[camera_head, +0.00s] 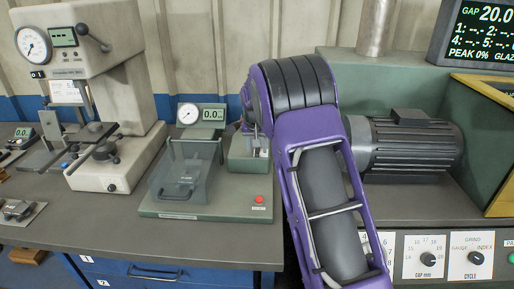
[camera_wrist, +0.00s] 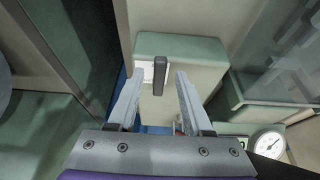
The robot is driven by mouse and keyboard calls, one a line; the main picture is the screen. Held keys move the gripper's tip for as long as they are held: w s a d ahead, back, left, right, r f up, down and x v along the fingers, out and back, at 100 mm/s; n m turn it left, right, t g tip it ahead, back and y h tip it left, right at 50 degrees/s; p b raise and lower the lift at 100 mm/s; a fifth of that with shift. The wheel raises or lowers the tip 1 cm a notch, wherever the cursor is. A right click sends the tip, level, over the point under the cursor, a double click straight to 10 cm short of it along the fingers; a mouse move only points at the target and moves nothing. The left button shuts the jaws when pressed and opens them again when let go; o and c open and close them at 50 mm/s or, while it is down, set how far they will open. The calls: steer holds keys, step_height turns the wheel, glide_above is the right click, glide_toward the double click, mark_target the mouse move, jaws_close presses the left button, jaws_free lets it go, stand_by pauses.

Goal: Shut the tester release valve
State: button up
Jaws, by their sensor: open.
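In the wrist view a short dark lever (camera_wrist: 158,78), which looks like the release valve handle, stands out from a pale block with a green face (camera_wrist: 185,48). A white label shows beside the lever. My gripper (camera_wrist: 156,82) is open, with one finger on each side of the lever in the picture. I cannot tell whether either finger touches it. In the head view the tester (camera_head: 160,210) has a green base, and its small pump block (camera_head: 246,165) stands at its right end.
The tester carries a round gauge (camera_head: 189,114), a clear guard (camera_head: 185,172) and a red button (camera_head: 259,199). A cream press (camera_head: 110,70) stands at left. A dark motor (camera_head: 415,145) stands close on the right. The bench front strip (camera_head: 130,242) is bare.

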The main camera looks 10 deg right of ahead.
steer(key=p+v, duration=0.1)
steer(key=v, duration=1.6)
steer(key=shift+r, duration=0.2)
